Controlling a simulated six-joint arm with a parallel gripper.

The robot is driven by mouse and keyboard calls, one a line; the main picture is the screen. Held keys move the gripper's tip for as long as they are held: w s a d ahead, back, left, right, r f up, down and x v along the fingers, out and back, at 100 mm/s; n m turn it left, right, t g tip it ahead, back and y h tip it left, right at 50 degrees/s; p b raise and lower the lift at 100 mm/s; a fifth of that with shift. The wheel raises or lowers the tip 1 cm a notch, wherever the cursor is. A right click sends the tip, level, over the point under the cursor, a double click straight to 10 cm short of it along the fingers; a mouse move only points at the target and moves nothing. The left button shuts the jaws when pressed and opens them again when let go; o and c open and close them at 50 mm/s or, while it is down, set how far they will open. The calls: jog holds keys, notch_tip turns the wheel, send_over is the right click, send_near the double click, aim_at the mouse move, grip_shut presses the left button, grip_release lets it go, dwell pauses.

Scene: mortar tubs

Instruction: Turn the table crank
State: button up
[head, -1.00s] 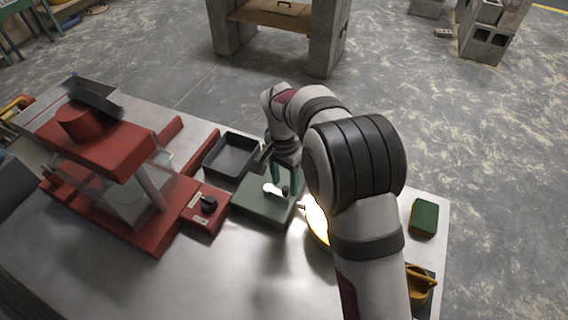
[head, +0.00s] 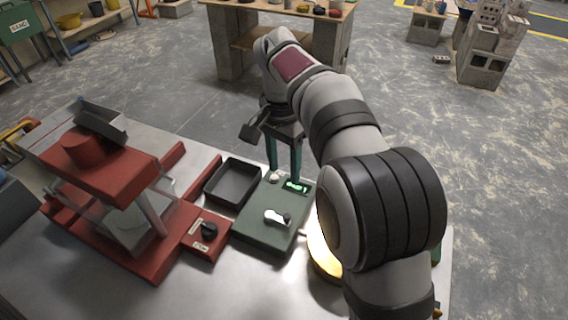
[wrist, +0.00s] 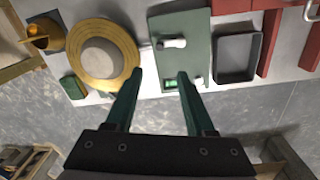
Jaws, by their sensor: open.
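A green box (head: 262,232) sits on the metal table. On its top is a small pale crank arm (head: 275,216) with a dark knob at one end; it also shows in the wrist view (wrist: 174,43). My gripper (head: 284,172) is open and empty, pointing down over the box's far end. In the wrist view my gripper's two green fingers (wrist: 160,75) are spread apart, and the crank lies beyond the tips, not between them. A lit green display (head: 296,186) and a small pale knob (head: 273,177) sit near the fingers on the box's far end.
A black tray (head: 233,184) stands left of the box, and a red machine (head: 110,160) with a black knob (head: 208,229) farther left. A yellow disc with a pale dome (wrist: 99,57) stands close beside the box. A green block (wrist: 74,87) lies beyond it.

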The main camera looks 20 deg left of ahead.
aim_at(287, 215)
jog(key=f+n, duration=0.5)
jog(key=n, duration=0.1)
jog(key=f+n, duration=0.5)
jog(key=n, duration=0.1)
jog(key=f+n, duration=0.6)
jog(key=shift+d+y, duration=0.4)
grip_shut()
